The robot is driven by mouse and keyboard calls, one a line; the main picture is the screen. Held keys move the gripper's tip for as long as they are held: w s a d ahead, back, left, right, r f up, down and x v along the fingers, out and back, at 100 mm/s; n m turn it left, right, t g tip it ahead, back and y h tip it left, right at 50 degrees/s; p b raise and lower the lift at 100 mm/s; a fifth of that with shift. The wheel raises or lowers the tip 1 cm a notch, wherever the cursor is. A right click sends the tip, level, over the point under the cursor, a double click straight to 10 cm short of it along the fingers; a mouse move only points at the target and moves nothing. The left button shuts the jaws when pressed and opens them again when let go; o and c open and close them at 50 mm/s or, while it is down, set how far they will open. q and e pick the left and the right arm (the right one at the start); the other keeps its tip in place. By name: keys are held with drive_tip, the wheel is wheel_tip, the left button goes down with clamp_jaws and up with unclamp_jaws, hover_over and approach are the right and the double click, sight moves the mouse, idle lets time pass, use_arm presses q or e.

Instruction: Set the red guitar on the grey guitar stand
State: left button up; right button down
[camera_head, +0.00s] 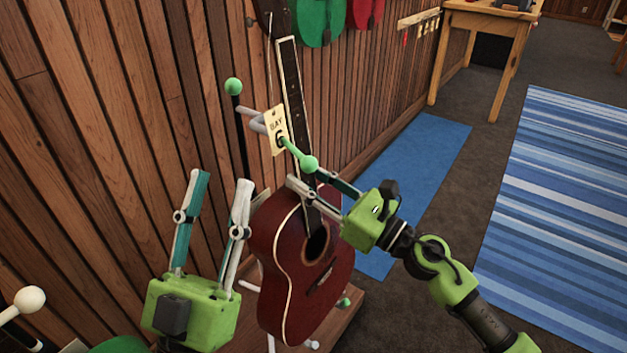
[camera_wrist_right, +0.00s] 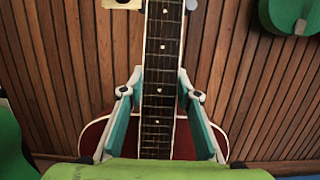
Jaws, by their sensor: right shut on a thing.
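The red guitar (camera_head: 297,265) stands nearly upright near the wood wall, its body low and its dark neck (camera_head: 291,90) pointing up. My right gripper (camera_head: 307,178) is shut on the neck just above the body; the right wrist view shows the neck (camera_wrist_right: 160,45) between its fingers. The grey guitar stand shows as grey prongs (camera_head: 257,120) beside the neck and grey legs (camera_head: 250,287) around the body's lower end. The guitar hides most of the stand, and I cannot tell whether they touch. My left gripper (camera_head: 220,178) is open and empty, left of the guitar.
A tag reading BAY (camera_head: 275,130) hangs by the prongs. A green ball (camera_head: 233,86) tops a dark post to the left. Green and red instruments hang above. A wooden platform (camera_head: 345,315) lies below the guitar. Blue mats (camera_head: 430,145) and open floor lie right, with a wooden table (camera_head: 487,22) behind.

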sight(294, 171)
drive_tip(key=shift+x, duration=0.95)
use_arm(q)
drive_tip(key=shift+s+r, duration=0.25)
drive_tip(key=shift+s, duration=0.05)
use_arm(e)
drive_tip(key=shift+x, duration=0.8)
use_arm(q)
drive_tip(key=shift+r, duration=0.1)
use_arm(e)
drive_tip(key=shift+a+f, duration=0.1)
use_arm(q)
drive_tip(key=shift+s+t, duration=0.1)
drive_tip(key=shift+t, duration=0.2)
